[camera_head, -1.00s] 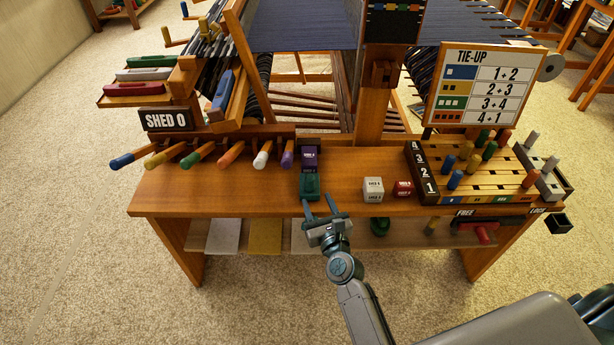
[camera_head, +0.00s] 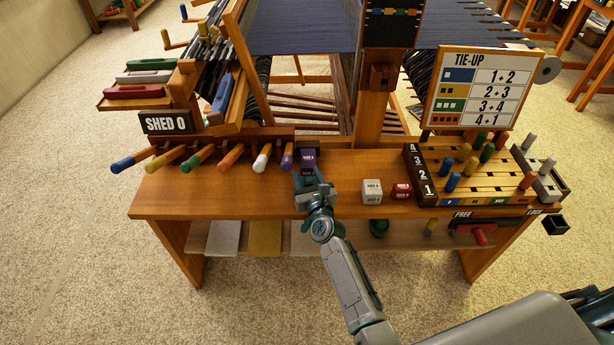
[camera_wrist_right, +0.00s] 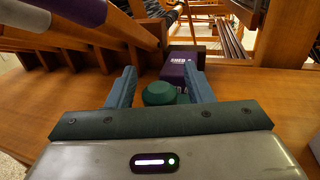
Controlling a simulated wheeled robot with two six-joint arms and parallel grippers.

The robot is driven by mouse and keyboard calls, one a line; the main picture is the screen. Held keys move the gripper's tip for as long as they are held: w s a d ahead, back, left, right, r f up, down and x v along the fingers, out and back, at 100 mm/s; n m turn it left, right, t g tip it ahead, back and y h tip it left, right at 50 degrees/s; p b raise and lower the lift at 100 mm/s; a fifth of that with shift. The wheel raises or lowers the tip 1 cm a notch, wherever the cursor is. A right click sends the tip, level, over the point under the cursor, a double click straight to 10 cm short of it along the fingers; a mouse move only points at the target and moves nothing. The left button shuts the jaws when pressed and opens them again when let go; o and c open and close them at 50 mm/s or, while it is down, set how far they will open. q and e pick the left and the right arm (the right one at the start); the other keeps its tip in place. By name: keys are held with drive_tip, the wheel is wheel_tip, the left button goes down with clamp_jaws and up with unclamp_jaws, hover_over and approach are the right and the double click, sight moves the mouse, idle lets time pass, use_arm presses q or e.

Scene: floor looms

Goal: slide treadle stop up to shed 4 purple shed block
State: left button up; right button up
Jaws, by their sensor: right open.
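The purple shed block (camera_head: 308,158) stands near the back edge of the bench, right of the purple-tipped lever. It also shows in the right wrist view (camera_wrist_right: 180,70), with a white label too small to read surely. A green piece with a rounded top (camera_wrist_right: 160,94) sits just in front of it; it may be the treadle stop, but no label shows. My right gripper (camera_head: 308,180) is open, its fingers on either side of the green piece in the wrist view. I cannot tell whether they touch it. In the head view the gripper hides most of it. My left gripper is not in view.
Several colour-tipped levers (camera_head: 232,156) stick out left of the gripper, the purple one (camera_head: 287,157) close by. A sign (camera_head: 166,122) reads SHED 0.

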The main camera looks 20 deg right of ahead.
clamp_jaws()
drive_tip(key=shift+w+d, duration=0.15)
drive_tip(key=shift+w, duration=0.2)
drive_tip(key=shift+w+d, duration=0.15)
drive_tip(key=shift+w, duration=0.45)
drive_tip(key=shift+c, duration=1.1)
unclamp_jaws()
drive_tip(key=shift+o, duration=1.1)
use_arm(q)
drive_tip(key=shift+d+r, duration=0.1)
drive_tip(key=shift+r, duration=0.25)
